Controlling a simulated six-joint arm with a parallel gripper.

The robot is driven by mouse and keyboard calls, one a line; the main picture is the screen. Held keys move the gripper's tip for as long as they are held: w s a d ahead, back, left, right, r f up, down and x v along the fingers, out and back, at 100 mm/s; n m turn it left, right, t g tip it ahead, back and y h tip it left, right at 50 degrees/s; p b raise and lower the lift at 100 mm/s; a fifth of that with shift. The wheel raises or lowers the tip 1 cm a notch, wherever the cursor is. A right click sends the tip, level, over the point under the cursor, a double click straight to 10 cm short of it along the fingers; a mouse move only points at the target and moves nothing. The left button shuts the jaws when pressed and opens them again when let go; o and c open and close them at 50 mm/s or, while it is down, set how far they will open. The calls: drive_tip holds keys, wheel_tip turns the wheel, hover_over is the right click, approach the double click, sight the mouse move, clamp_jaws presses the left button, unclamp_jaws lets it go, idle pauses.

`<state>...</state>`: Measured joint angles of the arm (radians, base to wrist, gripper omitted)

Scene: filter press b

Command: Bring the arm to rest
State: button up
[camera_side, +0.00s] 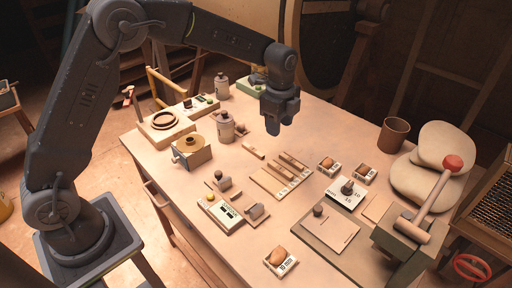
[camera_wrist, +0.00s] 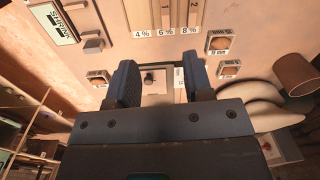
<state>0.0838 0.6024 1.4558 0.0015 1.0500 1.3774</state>
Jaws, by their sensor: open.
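My gripper (camera_side: 282,118) hangs above the back middle of the table (camera_side: 160,150), pointing down, clear of everything below it. In the wrist view my gripper (camera_wrist: 156,85) shows two dark fingers spread apart with nothing held between them. Beyond the fingers lies the slotted wooden board (camera_wrist: 170,18) with labels reading 4 %, 6 % and 8 %. The same slotted board (camera_side: 268,181) holds wooden strips in the side view.
A press with a red-knobbed lever (camera_side: 436,190) stands at the right front. Pale sacks (camera_side: 412,185) and a brown cup (camera_side: 394,134) are at the right edge. Canisters (camera_side: 222,88), a brass-topped box (camera_side: 191,150) and small labelled trays (camera_side: 280,259) also stand on the table.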

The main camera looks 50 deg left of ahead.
drive_tip(key=s+a+r+n+t, duration=0.25)
drive_tip(key=s+r+n, duration=0.45)
drive_tip(key=s+r, duration=0.55)
drive_tip(key=s+a+n+t, duration=0.1)
drive_tip(key=s+n+t, duration=0.1)
drive_tip(key=s+n, duration=0.7)
drive_tip(key=s, duration=0.8)
drive_tip(key=shift+a+f+n+t, duration=0.2)
drive_tip(key=shift+a+n+t, duration=0.15)
drive_tip(key=shift+n, duration=0.05)
drive_tip(key=shift+s, duration=0.1)
